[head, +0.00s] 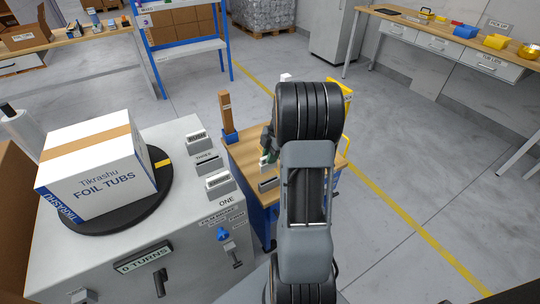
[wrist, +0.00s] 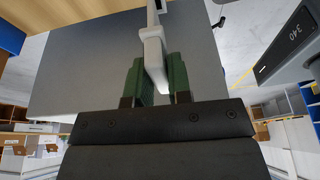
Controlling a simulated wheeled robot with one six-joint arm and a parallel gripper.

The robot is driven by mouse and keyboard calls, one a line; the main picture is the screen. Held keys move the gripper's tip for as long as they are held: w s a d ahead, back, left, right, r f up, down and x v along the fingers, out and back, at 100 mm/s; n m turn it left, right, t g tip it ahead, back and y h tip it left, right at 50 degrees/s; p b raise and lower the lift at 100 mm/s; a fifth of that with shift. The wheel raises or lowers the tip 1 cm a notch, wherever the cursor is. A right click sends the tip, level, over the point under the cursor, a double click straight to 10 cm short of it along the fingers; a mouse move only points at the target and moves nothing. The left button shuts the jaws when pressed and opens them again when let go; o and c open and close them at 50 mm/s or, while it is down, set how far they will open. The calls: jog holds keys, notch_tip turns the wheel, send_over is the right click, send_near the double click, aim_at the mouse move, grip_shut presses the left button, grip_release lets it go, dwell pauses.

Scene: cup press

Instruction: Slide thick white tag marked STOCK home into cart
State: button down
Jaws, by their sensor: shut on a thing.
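My gripper (wrist: 158,82) has two green fingers shut on a thick white tag (wrist: 155,50), which sticks out beyond the fingertips in the wrist view. No marking can be read on it. In the head view my gripper (head: 268,142) is mostly hidden behind my arm, over the wood-topped blue cart (head: 245,157). A white patch shows just below the fingers there; I cannot tell whether it is the held tag. A dark holder (head: 268,184) sits on the cart near its front edge. My arm hides the cart's middle, and I cannot tell whether the tag touches a slot.
Left of the cart stands a grey cabinet (head: 190,262) with several tag holders and a white foil tubs box (head: 98,165) on a black turntable (head: 75,221). An upright brown block (head: 226,110) stands at the cart's back left. Open floor lies to the right.

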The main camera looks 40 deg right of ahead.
jog(key=shift+f+b, duration=1.8)
jog(key=shift+f, duration=0.65)
jog(key=shift+f+b, duration=2.65)
jog(key=shift+f, duration=0.15)
jog(key=c, duration=1)
grip_release()
jog(key=shift+o, duration=0.2)
jog(key=shift+r, duration=0.1)
jog(key=p+v, duration=0.3)
jog(key=v, duration=1)
jog(key=shift+r, duration=0.35)
jog(key=shift+d, duration=0.1)
